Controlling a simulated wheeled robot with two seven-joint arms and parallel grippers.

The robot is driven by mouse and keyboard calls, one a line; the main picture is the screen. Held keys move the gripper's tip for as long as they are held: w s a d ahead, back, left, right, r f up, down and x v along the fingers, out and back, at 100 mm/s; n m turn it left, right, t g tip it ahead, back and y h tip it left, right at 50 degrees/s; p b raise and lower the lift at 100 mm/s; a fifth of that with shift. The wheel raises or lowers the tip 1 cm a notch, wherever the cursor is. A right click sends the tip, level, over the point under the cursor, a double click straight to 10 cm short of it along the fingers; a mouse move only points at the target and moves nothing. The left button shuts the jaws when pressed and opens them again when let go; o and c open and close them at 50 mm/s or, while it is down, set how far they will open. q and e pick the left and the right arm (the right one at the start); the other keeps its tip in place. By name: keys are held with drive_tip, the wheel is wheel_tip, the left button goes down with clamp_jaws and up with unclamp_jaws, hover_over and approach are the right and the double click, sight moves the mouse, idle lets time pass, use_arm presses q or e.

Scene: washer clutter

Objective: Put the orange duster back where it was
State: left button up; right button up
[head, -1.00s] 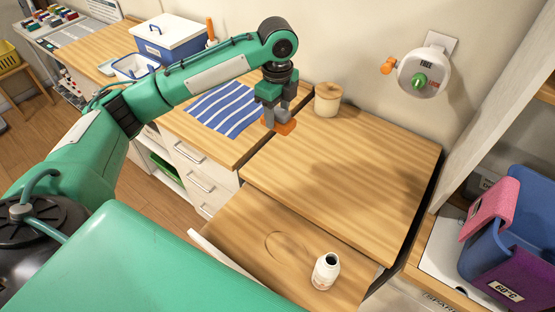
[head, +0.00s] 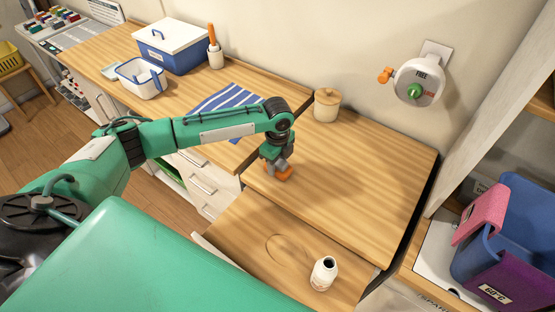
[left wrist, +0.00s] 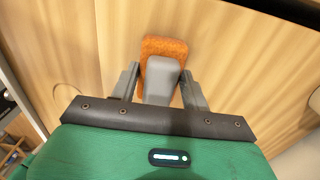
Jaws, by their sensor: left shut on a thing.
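The orange duster (head: 284,175) is an orange pad with a grey grip. My left gripper (head: 277,163) is shut on its grey grip, at the left part of the raised wooden worktop (head: 350,170). In the left wrist view the grey grip (left wrist: 162,80) sits between the two fingers (left wrist: 160,90), with the orange pad (left wrist: 162,47) beyond and below it. The pad is at or very near the wood; I cannot tell whether it touches. My right gripper is not in view.
A lidded wooden jar (head: 327,105) stands at the back of the worktop. A white bottle (head: 323,273) stands on the lower pull-out board (head: 245,235), near an oval recess. A striped blue cloth (head: 228,103) lies to the left. The worktop's middle and right are clear.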

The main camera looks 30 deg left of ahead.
use_arm(q)
drive_tip(key=shift+f, duration=0.15)
drive_tip(key=o, duration=0.9)
drive_tip(key=shift+r+b, duration=1.7)
drive_tip(key=shift+r, duration=4.5)
drive_tip(key=shift+f, duration=0.1)
